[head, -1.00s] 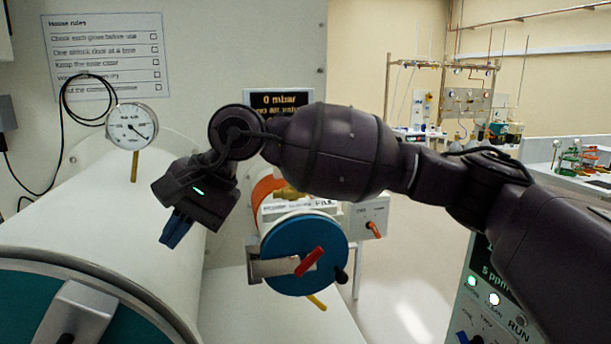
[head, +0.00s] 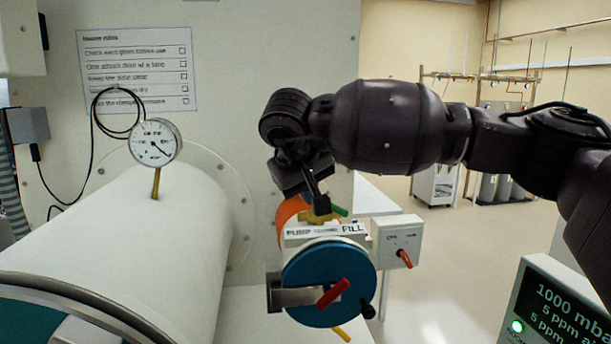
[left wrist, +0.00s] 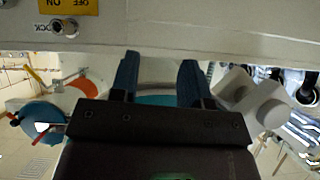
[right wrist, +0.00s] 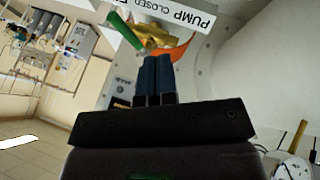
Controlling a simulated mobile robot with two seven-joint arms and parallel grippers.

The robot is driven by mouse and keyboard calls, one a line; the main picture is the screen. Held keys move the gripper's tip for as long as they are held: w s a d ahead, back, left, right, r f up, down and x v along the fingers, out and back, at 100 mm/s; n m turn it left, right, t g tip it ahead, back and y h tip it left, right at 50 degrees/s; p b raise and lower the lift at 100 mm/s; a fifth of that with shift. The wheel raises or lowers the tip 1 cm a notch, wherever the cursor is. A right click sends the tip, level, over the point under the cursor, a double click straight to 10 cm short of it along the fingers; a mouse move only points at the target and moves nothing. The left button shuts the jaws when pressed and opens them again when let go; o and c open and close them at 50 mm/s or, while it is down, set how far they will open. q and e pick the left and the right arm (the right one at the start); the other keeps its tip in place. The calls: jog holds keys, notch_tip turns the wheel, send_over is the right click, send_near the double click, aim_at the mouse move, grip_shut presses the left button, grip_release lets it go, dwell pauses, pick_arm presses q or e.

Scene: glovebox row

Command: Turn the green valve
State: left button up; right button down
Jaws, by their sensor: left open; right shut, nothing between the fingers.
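The green valve handle (head: 338,210) sticks out to the right of its brass valve body (head: 314,217), above the FILL end of a white label (head: 325,232) reading PUMP, CLOSED, FILL. In the right wrist view the green handle (right wrist: 124,31) and brass body (right wrist: 160,38) lie just beyond my fingertips. My right gripper (head: 318,203) is shut and empty, close over the valve; whether it touches cannot be told. Its shut fingers (right wrist: 155,62) show side by side. My left gripper (left wrist: 160,68) is open and empty, in its own wrist view only, below a white panel edge.
Below the label is a blue round door (head: 330,275) with a red handle (head: 333,293). A white switch box (head: 398,242) with an orange knob stands right of the valve. A white cylinder (head: 130,230) with a dial gauge (head: 155,142) lies left. A display console (head: 560,305) stands lower right.

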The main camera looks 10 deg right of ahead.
aim_at(338, 211)
jog(key=x, duration=0.3)
jog(key=shift+f, duration=0.1)
jog(key=d, duration=0.1)
jog(key=w+d+f+p, duration=0.1)
jog(key=shift+w+d, duration=0.3)
jog(key=shift+d, duration=0.05)
jog(key=shift+w+d+f+p, duration=0.25)
jog(key=shift+d+p, duration=0.15)
jog(key=shift+d, duration=0.15)
jog(key=shift+d, duration=0.2)
jog(key=shift+w+d+b, duration=0.1)
jog(key=shift+d+b, duration=0.2)
jog(key=shift+d, duration=0.55)
jog(key=shift+w+d, duration=0.35)
jog(key=shift+d, duration=0.45)
jog(key=w+d, duration=0.1)
jog(key=w+d+p, duration=0.1)
jog(key=w+d, duration=0.1)
jog(key=shift+w+r, duration=0.1)
jog(key=shift+w, duration=0.15)
